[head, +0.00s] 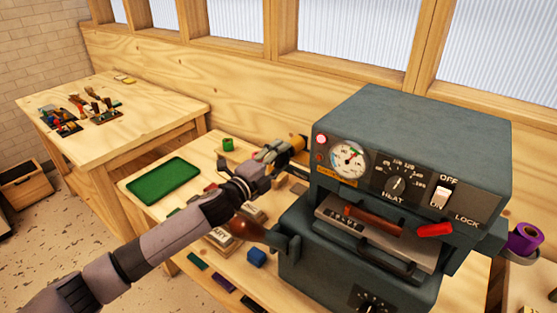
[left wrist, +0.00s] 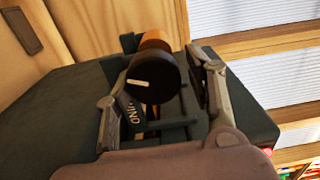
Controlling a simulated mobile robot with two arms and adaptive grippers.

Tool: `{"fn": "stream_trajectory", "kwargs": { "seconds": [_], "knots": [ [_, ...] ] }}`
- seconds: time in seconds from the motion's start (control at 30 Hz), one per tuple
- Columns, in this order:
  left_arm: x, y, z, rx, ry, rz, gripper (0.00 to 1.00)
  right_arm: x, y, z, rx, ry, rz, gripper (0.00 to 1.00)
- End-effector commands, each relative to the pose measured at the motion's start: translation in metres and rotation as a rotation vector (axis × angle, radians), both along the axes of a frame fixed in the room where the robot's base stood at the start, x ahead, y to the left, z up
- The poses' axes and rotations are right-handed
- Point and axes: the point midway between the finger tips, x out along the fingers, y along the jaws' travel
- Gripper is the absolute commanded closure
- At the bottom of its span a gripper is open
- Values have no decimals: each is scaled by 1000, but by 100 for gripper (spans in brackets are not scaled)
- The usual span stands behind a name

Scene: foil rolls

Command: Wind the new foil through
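The blue-grey foil press (head: 410,130) stands on the bench with a dial, a heat knob and an OFF/ON switch on its front. My left gripper (head: 290,153) is at the press's upper left side. In the left wrist view its fingers (left wrist: 163,75) stand open on either side of a black wind knob (left wrist: 152,80) with a white mark. A gap shows on the right of the knob; contact on the left is unclear. An orange-gold roll (left wrist: 155,41) shows behind the knob. A purple foil roll (head: 523,239) is at the press's right side. My right gripper is out of view.
A green tray (head: 164,181) and a small green roll (head: 228,144) are on the bench left of the press. A blue block (head: 256,257) lies in front. A second table (head: 165,105) with type pieces stands at the back left.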

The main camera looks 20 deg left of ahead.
Motion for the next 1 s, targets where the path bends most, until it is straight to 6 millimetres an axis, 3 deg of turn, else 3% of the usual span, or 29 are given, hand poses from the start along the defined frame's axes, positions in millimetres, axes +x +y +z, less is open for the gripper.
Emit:
{"fn": "stream_trajectory", "kwargs": {
  "seconds": [0.17, 0.57, 1.0],
  "knots": [
    [1, 2, -1, 3, 2, 5, 39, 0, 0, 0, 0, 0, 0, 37],
    [-6, 2, -3, 2, 5, 1, 39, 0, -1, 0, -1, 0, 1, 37],
    [-76, 29, -5, 2, 8, 3, 39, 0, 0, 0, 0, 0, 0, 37]
  ]
}}
